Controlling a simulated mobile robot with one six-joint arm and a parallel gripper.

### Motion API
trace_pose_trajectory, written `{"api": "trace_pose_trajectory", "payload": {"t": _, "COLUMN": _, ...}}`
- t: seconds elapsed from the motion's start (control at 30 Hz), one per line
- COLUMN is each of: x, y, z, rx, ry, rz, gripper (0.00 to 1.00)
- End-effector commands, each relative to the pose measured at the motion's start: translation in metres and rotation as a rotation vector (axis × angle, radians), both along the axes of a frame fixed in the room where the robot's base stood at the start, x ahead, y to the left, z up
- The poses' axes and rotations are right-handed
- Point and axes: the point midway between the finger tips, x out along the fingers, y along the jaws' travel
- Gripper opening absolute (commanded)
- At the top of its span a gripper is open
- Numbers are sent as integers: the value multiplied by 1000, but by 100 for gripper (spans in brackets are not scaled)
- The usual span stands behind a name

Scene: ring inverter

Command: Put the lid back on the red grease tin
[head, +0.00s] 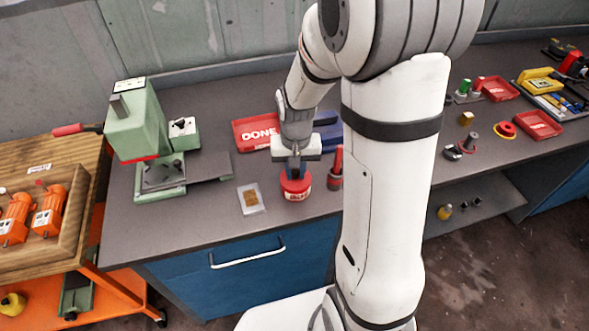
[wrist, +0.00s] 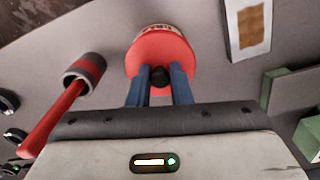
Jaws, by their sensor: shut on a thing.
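The red grease tin (head: 297,196) with a pale label stands upright on the grey bench near its front edge. My gripper (head: 294,172) points down right above it. In the wrist view my gripper (wrist: 158,76) has its two blue fingers shut on the black knob (wrist: 159,77) of the round red lid (wrist: 160,50). The lid lies over the tin, whose label (wrist: 155,28) shows just past the lid's edge. I cannot tell whether the lid rests fully on the rim or sits slightly above it.
A red-handled tool in a holder (head: 336,172) stands close right of the tin. A pale card with a brown patch (head: 251,198) lies to the left. Behind are a red DONE tray (head: 254,134) and a blue tray (head: 328,132). A green press (head: 140,135) stands farther left.

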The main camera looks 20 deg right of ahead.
Motion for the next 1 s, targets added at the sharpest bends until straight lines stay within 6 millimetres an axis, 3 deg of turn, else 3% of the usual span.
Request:
{"api": "trace_pose_trajectory", "payload": {"t": 0.13, "x": 0, "y": 0, "z": 0, "rx": 0, "ry": 0, "rz": 0, "gripper": 0}}
{"api": "trace_pose_trajectory", "payload": {"t": 0.17, "x": 0, "y": 0, "z": 0, "rx": 0, "ry": 0, "rz": 0, "gripper": 20}}
{"api": "trace_pose_trajectory", "payload": {"t": 0.43, "x": 0, "y": 0, "z": 0, "rx": 0, "ry": 0, "rz": 0, "gripper": 42}}
{"api": "trace_pose_trajectory", "payload": {"t": 0.6, "x": 0, "y": 0, "z": 0, "rx": 0, "ry": 0, "rz": 0, "gripper": 44}}
{"api": "trace_pose_trajectory", "payload": {"t": 0.87, "x": 0, "y": 0, "z": 0, "rx": 0, "ry": 0, "rz": 0, "gripper": 64}}
{"api": "trace_pose_trajectory", "payload": {"t": 1.0, "x": 0, "y": 0, "z": 0, "rx": 0, "ry": 0, "rz": 0, "gripper": 66}}
